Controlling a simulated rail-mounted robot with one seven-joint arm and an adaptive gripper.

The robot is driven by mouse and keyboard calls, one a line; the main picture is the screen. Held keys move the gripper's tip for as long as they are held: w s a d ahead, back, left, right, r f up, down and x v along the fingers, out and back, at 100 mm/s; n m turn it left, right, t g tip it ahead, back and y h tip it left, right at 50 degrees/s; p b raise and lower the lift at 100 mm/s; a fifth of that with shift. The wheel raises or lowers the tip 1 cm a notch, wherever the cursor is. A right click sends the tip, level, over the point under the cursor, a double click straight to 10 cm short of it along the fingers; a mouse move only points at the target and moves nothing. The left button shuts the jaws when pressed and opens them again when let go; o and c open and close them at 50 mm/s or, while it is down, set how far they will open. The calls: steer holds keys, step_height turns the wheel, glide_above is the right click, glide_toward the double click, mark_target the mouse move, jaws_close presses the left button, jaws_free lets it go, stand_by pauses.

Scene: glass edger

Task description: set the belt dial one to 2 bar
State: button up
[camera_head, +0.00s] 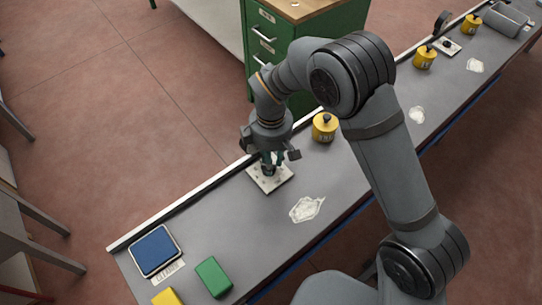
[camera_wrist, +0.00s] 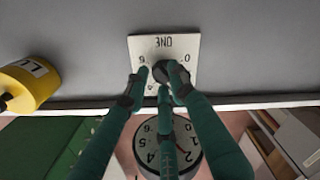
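The belt dial one is a black knob (camera_wrist: 172,73) on a white square plate marked ONE (camera_wrist: 186,45) in the wrist view, with numbers partly hidden by my fingers. The plate also shows in the head view (camera_head: 283,181), lying on the grey bench under my gripper (camera_head: 270,165). My gripper (camera_wrist: 160,84) has teal fingers pointing down around the knob. The left fingertip stands a little apart from the knob; the right one overlaps it, and contact is unclear. A round gauge (camera_wrist: 152,160) with a red needle shows behind the fingers; its reading is not clear.
A yellow canister (camera_head: 324,128) stands close behind the dial; others stand farther along the bench. A blue pad (camera_head: 155,250), a green block (camera_head: 213,276) and a yellow block (camera_head: 167,297) lie at the near end. A green cabinet (camera_head: 290,35) stands beyond the bench edge.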

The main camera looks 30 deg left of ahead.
step_height(320, 180, up, 12)
stand_by(0.4)
steer(key=shift+f, duration=0.15)
step_height(320, 180, down, 11)
steer(key=shift+f, duration=0.45)
steer(key=shift+m, duration=0.7)
